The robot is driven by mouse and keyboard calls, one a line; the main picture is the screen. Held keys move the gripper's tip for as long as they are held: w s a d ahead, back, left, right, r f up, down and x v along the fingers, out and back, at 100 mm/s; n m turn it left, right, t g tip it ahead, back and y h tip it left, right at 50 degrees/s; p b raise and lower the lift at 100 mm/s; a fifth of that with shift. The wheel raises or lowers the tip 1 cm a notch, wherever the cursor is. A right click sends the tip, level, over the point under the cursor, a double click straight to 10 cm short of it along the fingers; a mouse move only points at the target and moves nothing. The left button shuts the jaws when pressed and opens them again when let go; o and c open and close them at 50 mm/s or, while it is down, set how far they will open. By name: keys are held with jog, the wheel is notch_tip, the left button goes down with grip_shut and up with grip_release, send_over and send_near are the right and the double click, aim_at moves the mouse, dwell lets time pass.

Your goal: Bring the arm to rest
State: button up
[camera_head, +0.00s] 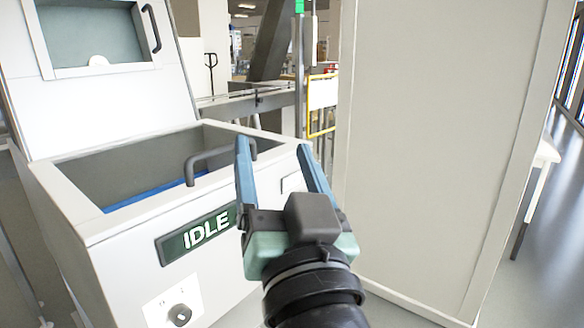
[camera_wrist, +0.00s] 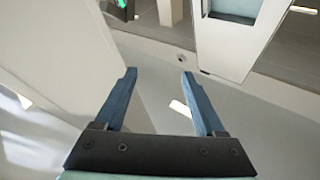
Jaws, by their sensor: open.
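My gripper (camera_head: 272,142) is in the middle of the head view, raised in front of a white machine (camera_head: 75,205). Its two blue fingers are spread apart with nothing between them. In the wrist view my gripper (camera_wrist: 158,73) also shows open and empty, with grey floor behind the fingers. The machine's lid (camera_head: 105,100) stands up, and its bin is open with something blue inside at the bottom. A dark handle (camera_head: 205,164) sits at the bin's front edge, partly behind my left finger. A green sign reading IDLE (camera_head: 205,230) is on the machine's front.
A tall pale cabinet or panel (camera_head: 430,150) stands close on the right of my gripper. A black knob (camera_head: 180,314) is low on the machine's front. Behind are a railing and a yellow-framed sign (camera_head: 322,104). Open floor (camera_head: 545,240) lies at the far right.

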jog(key=s+d+r+t+h+p, duration=0.1)
jog(key=s+r+t+h, duration=0.3)
jog(key=r, duration=0.5)
jog(key=s+d+r+t+h+p, duration=0.1)
jog(key=s+r+t+p, duration=0.1)
jog(key=s+r, duration=0.5)
notch_tip(320, 180, up, 22)
jog(key=w+p, duration=0.1)
jog(key=p, duration=1.9)
jog(key=shift+w+a+f+p, duration=0.2)
jog(key=shift+a+f+p, duration=0.05)
jog(key=shift+p, duration=0.1)
